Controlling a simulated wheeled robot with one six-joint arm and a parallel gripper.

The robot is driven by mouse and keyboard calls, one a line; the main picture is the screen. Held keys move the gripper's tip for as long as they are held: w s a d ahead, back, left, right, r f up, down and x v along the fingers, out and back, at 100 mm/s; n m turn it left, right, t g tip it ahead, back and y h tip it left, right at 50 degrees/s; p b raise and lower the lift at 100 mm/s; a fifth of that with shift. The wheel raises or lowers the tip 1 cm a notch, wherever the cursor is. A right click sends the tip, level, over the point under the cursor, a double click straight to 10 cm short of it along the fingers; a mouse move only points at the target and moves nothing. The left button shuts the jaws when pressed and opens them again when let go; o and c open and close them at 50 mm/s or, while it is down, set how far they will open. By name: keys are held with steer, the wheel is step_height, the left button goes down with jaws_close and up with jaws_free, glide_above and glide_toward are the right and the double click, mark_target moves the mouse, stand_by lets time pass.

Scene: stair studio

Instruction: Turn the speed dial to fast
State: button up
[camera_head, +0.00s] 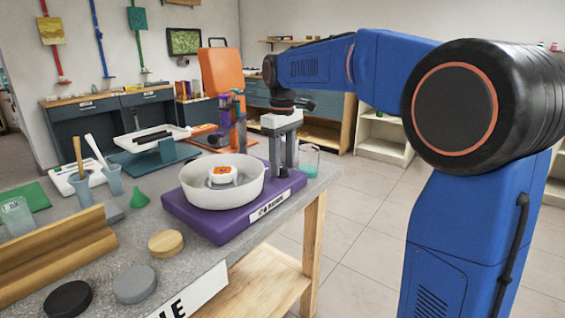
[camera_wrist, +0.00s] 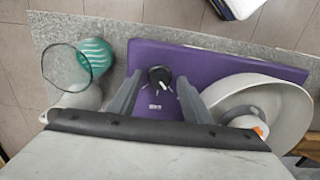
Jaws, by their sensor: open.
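The speed dial (camera_wrist: 160,77) is a small black round knob with a white pointer, on a purple base (camera_wrist: 215,54) with small white marks around it. In the wrist view my gripper (camera_wrist: 162,98) is open, with one grey finger on each side of the dial and apart from it. In the head view my gripper (camera_head: 284,152) points down at the back right end of the purple base (camera_head: 220,222). There the dial is hidden by the gripper. A white round bowl (camera_head: 198,192) sits on the base, with a white and orange piece (camera_head: 223,175) in its middle.
A clear glass with teal (camera_head: 308,161) stands close to the right of my gripper. Wooden, grey and black discs (camera_head: 166,243) and a green funnel (camera_head: 139,198) lie on the table front. Beakers (camera_head: 112,180) and a white tray (camera_head: 150,140) stand at the left.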

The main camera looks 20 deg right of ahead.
steer(key=c, duration=1)
steer(key=shift+c, duration=0.2)
